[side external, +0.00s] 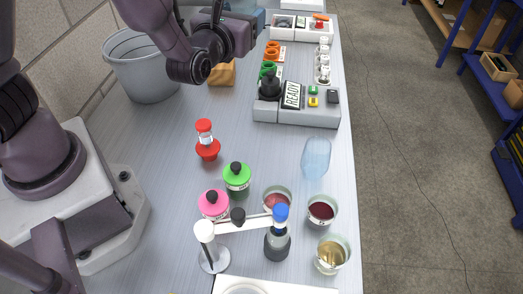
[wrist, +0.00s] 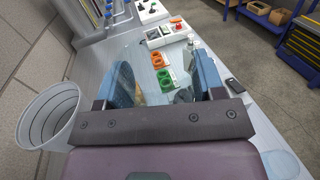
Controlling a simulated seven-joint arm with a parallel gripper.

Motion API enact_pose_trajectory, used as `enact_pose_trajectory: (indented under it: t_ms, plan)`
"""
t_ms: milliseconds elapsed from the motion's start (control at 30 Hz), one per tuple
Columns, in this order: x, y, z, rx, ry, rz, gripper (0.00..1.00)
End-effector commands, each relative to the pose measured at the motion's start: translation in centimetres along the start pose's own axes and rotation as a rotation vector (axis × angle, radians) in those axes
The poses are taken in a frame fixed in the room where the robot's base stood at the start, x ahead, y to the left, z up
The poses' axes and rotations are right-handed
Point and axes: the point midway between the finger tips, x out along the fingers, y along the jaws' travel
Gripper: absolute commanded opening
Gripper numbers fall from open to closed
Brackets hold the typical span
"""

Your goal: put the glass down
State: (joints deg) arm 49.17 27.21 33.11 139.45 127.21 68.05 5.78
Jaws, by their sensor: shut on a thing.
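My gripper (wrist: 163,82) has its two blue fingers either side of a clear glass (wrist: 148,72), which shows only faintly in the wrist view. The gripper is shut on this glass, above the far part of the bench. In the side view my gripper (side external: 252,18) is at the top edge, and I cannot make out the held glass there. A separate pale blue glass (side external: 316,157) is on the bench near its right edge, well in front of the gripper.
Filled glasses (side external: 321,212) and lidded green (side external: 237,178) and pink (side external: 213,205) jars crowd the near bench. A READY control box (side external: 320,108) and orange and green rings (wrist: 164,77) lie near the gripper. A grey bin (side external: 145,75) stands left.

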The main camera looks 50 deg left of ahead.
Motion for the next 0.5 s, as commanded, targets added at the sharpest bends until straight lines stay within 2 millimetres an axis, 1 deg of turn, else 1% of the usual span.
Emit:
enact_pose_trajectory:
  t_ms: [33,167,267,367,467,500]
  plan:
    - [0.3,0.7,-0.1,0.001,0.0,0.035,0.38]
    - [0.9,2.3,-0.3,0.001,0.002,0.127,0.38]
    - [1.3,4.0,-0.6,0.001,0.004,0.223,0.38]
    - [1.7,6.3,-1.0,0.002,0.006,0.354,0.38]
    - [1.8,9.1,-1.7,0.003,0.011,0.518,0.38]
    - [1.7,10.3,-2.0,0.003,0.012,0.594,0.38]
